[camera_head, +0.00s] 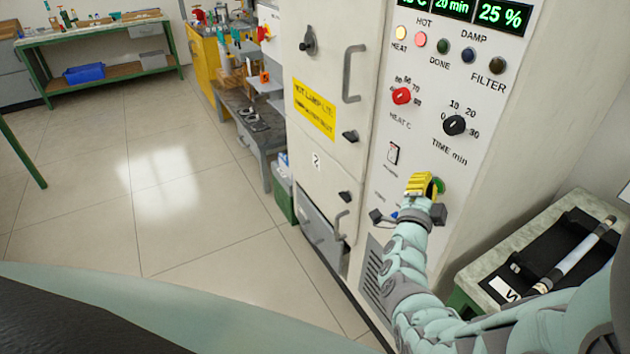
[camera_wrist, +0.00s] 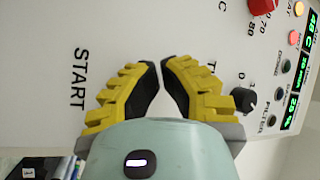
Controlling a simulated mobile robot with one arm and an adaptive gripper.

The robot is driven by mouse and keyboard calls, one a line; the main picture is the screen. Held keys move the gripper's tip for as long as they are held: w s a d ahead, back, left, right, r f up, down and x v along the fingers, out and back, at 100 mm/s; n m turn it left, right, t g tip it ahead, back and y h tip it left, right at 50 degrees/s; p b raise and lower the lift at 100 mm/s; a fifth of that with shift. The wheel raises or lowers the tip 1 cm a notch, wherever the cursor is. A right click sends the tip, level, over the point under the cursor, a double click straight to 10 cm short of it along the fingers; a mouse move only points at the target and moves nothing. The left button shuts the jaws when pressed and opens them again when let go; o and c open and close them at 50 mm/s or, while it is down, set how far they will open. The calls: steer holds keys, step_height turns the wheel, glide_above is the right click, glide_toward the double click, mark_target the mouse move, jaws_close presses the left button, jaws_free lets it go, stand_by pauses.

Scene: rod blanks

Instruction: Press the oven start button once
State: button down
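The oven's control panel (camera_head: 440,100) fills the right middle of the head view. A green button (camera_head: 439,186) low on it shows just right of my gripper, which partly covers it. My gripper (camera_head: 420,183) has yellow fingers with black pads and is in front of the panel beside the button. In the wrist view my gripper (camera_wrist: 160,62) points at the panel, its tips drawn together with only a slim gap, empty. The START label (camera_wrist: 78,79) is left of the fingers; the button is not visible there. I cannot tell whether the fingers touch the panel.
A red knob (camera_head: 402,96), a black time knob (camera_head: 455,125) and a rocker switch (camera_head: 393,154) sit above. A blue button (camera_head: 394,216) is at lower left of my gripper. A bench with a black tray (camera_head: 560,250) stands at right. The floor at left is clear.

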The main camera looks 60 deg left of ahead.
steer(key=shift+s, duration=0.75)
steer(key=s+p, duration=0.1)
steer(key=s, duration=0.4)
steer(key=shift+a, duration=0.2)
stand_by(0.7)
